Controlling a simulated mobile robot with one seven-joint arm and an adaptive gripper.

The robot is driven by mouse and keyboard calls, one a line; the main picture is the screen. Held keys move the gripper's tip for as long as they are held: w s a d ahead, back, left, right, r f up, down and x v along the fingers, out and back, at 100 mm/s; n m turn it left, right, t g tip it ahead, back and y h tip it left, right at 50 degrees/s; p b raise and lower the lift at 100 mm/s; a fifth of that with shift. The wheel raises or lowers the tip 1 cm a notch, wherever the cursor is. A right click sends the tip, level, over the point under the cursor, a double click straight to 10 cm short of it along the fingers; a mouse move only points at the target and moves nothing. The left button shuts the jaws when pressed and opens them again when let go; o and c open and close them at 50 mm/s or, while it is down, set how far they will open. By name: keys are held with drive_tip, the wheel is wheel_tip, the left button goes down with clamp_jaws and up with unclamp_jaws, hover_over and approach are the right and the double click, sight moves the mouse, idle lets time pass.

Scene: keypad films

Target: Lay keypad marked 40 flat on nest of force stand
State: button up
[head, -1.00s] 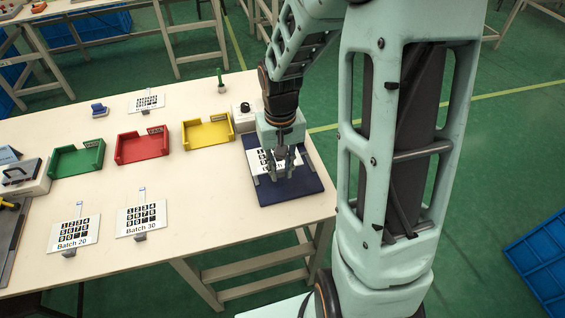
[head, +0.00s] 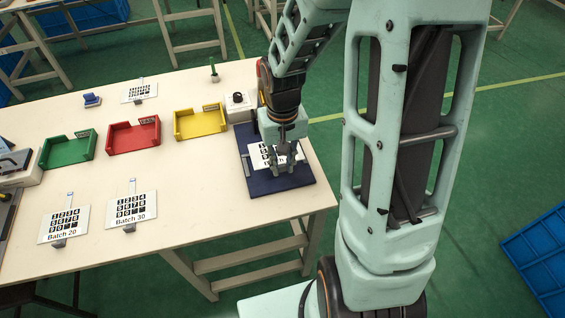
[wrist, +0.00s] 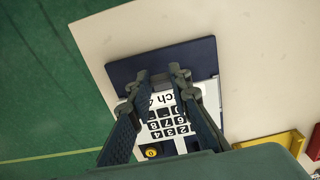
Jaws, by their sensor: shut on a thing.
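The white keypad film (head: 261,153) with black keys is at my gripper, above or on a dark blue square pad (head: 290,186) at the table's right end. In the wrist view the film (wrist: 168,117) shows a label reading "ch 4", the rest hidden by a finger. My gripper (head: 280,167) points down over the pad, its fingers (wrist: 161,82) shut on the film near its label edge. The blue pad also shows in the wrist view (wrist: 128,66). Whether film and pad touch is unclear. No marking shows which fixture is the force stand.
Green (head: 68,151), red (head: 133,136) and yellow (head: 199,123) trays stand left of the pad. A white box with a black knob (head: 238,106) is close behind it. Films marked Batch 20 (head: 64,222) and Batch 30 (head: 131,208) lie at the front.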

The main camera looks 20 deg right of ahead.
sight(282, 184)
drive_tip(key=shift+f+b, duration=1.95)
drive_tip(key=shift+f, duration=0.65)
drive_tip(key=shift+f+b, duration=0.3)
drive_tip(key=shift+f, duration=0.1)
drive_tip(key=o, duration=0.8)
drive_tip(key=shift+o, duration=0.2)
drive_tip(key=shift+r, duration=0.1)
wheel_tip(282, 184, up, 12)
drive_tip(key=shift+f, duration=0.1)
